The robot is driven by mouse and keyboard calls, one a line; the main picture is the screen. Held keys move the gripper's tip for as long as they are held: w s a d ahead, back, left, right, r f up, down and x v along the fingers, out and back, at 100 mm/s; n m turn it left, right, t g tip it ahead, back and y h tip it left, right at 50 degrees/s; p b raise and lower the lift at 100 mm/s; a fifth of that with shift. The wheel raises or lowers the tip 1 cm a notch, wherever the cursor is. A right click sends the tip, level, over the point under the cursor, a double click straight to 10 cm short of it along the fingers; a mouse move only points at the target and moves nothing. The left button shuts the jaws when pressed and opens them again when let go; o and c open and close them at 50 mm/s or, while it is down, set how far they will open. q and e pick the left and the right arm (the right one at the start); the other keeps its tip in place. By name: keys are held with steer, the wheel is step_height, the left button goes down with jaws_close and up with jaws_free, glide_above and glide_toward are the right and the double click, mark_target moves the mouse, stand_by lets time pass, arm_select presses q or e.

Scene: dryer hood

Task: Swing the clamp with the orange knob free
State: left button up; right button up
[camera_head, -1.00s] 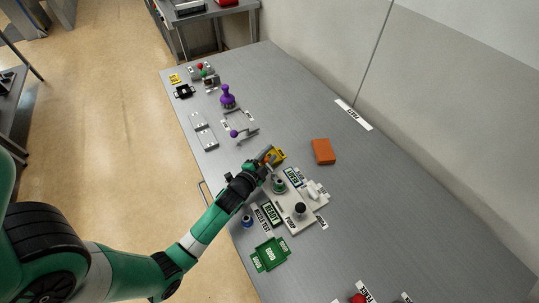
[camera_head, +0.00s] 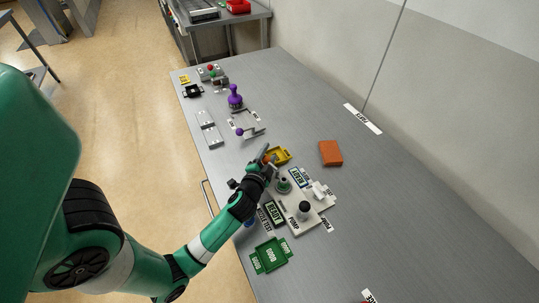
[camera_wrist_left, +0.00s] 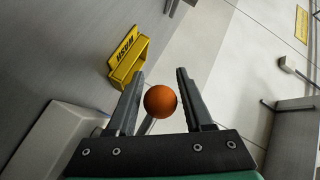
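The orange knob (camera_wrist_left: 160,101) is a round ball, seen between the two fingers of my left gripper (camera_wrist_left: 160,95) in the left wrist view. The fingers are apart, with a narrow gap showing on each side of the knob. A thin rod shows just below the knob; the rest of the clamp is largely hidden behind the gripper. In the head view my left gripper (camera_head: 267,162) is over the near edge of the bench, beside the yellow tray. My right gripper is not in view.
The yellow tray (camera_head: 281,155) also shows in the left wrist view (camera_wrist_left: 128,62). A pump plate (camera_head: 304,210) with a black knob lies close to the gripper. A green tray (camera_head: 270,256) and an orange block (camera_head: 331,153) lie on the grey bench (camera_head: 400,210), whose right side is largely clear.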

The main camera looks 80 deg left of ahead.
arm_select(q)
steer(key=shift+s+d+r, duration=0.1)
steer(key=shift+d+r, duration=0.05)
steer(key=shift+d, duration=0.2)
steer(key=p+v, duration=0.2)
steer(key=v, duration=0.9)
